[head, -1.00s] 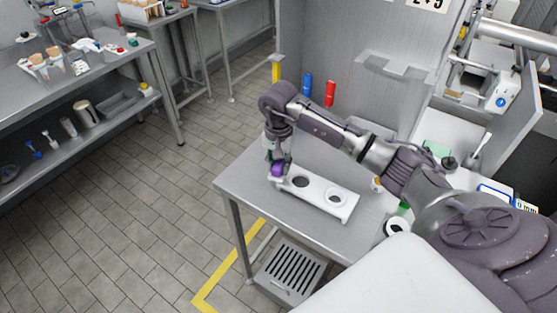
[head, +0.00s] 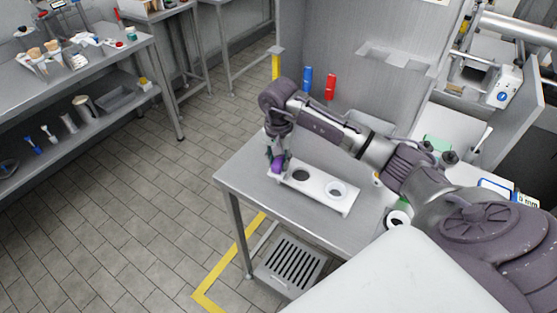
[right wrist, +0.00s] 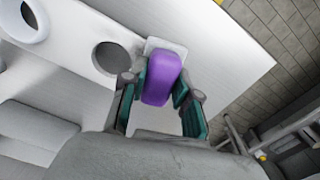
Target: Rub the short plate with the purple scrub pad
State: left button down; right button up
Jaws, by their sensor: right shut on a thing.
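The purple scrub pad (head: 278,164) is held in my right gripper (head: 277,158) at the left end of a white stand with two holes (head: 318,187) on the steel table. In the right wrist view the fingers are shut on the pad (right wrist: 162,78), one at each side. A small pale square plate (right wrist: 179,48) lies under the pad's far end, beside the stand (right wrist: 72,42). I cannot tell for sure that it is the short plate, or whether the pad touches it. My left gripper is not in view.
The table (head: 248,172) has bare room left of the stand. A blue bottle (head: 307,78) and a red bottle (head: 330,88) are at the back panel. A white ring-shaped item (head: 397,217) lies near my arm. A shelf unit (head: 95,70) stands across the aisle.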

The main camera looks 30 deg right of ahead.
jog(key=shift+f+b, duration=0.8)
jog(key=shift+f, duration=0.1)
